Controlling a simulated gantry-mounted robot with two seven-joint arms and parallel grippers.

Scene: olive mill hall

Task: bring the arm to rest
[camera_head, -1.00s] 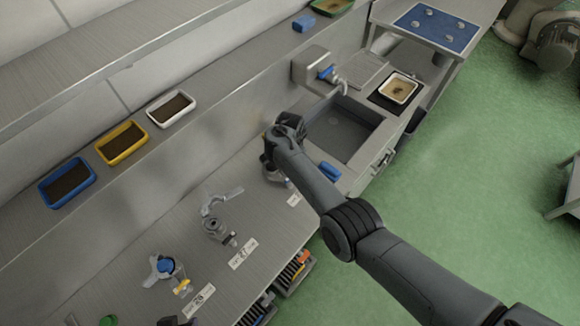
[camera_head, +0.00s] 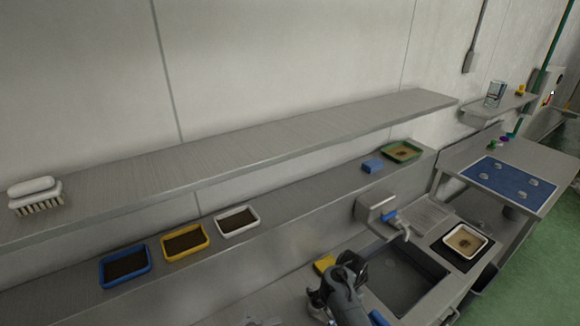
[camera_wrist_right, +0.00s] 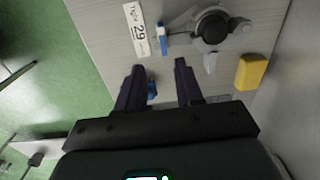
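My right arm's wrist end (camera_head: 340,290) shows at the bottom of the head view, over the bench beside the sink (camera_head: 405,280). In the right wrist view, the two dark fingers of my right gripper (camera_wrist_right: 158,70) stand apart, with nothing held between them. A small blue object (camera_wrist_right: 152,89) shows beyond the fingers, partly hidden by the left one. My left gripper is in neither view.
Blue (camera_head: 125,266), yellow (camera_head: 185,241) and white (camera_head: 237,221) trays stand on the lower shelf. A brush (camera_head: 36,196) lies on the upper shelf. A tap (camera_head: 390,218) stands behind the sink.

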